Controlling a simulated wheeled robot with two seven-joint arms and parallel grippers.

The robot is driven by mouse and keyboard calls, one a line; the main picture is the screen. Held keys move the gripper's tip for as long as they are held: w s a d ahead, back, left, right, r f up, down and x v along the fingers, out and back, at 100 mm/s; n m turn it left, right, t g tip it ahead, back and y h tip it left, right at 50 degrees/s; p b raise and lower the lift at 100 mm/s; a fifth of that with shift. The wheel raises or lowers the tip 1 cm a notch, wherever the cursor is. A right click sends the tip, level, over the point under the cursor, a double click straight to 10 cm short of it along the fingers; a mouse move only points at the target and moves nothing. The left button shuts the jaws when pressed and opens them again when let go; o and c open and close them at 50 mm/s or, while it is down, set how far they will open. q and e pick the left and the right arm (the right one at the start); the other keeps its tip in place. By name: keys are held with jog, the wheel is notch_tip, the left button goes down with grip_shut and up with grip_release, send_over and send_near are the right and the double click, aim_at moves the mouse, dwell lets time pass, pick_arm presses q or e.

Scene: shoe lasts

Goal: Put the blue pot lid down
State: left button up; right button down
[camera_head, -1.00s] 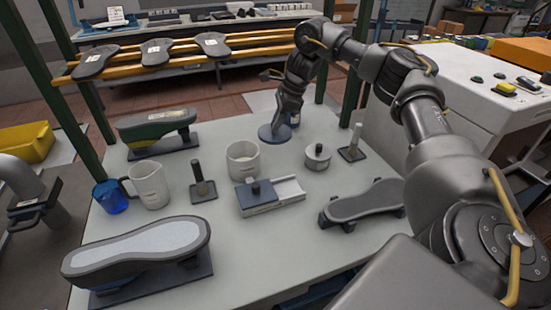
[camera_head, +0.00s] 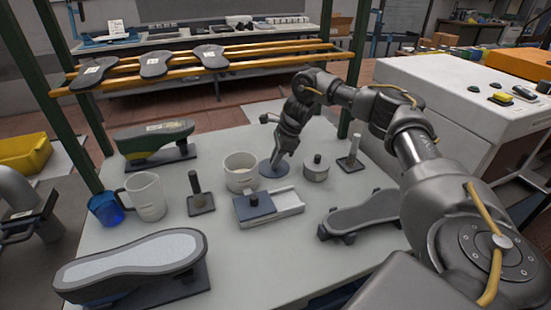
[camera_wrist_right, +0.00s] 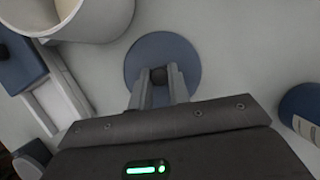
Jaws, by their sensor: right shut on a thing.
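The blue pot lid (camera_head: 268,170) is a flat round disc with a dark knob. It is level, between the white pot (camera_head: 241,172) and a small grey canister (camera_head: 315,168). My right gripper (camera_head: 279,161) is above it, fingers shut on its knob. In the right wrist view the lid (camera_wrist_right: 147,57) lies flat under the fingertips (camera_wrist_right: 164,78), which sit either side of the knob. I cannot tell whether the lid touches the table (camera_head: 262,262) or hangs just above it. My left gripper is not in view.
A blue-topped block on a pale rail (camera_head: 284,201) lies in front of the lid. A post on a dark base (camera_head: 351,156) stands to the right. In the wrist view a blue cylinder (camera_wrist_right: 304,112) is at the right. Bare table lies front centre.

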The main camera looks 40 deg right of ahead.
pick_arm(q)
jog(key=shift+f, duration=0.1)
pick_arm(e)
jog(key=c, duration=1.3)
grip_release()
jog(key=shift+f, duration=0.15)
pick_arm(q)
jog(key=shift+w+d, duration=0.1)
pick_arm(e)
jog(key=v, duration=0.6)
jog(key=shift+r, duration=0.45)
notch_tip(320, 180, up, 4)
jog(key=p, duration=0.2)
send_over(282, 166)
jog(key=d, duration=0.2)
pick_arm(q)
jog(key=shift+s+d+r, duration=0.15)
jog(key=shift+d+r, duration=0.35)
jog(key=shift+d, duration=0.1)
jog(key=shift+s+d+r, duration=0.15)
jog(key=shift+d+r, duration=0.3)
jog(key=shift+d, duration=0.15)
pick_arm(e)
jog(key=shift+s+r, duration=0.55)
jog(key=shift+s, duration=0.05)
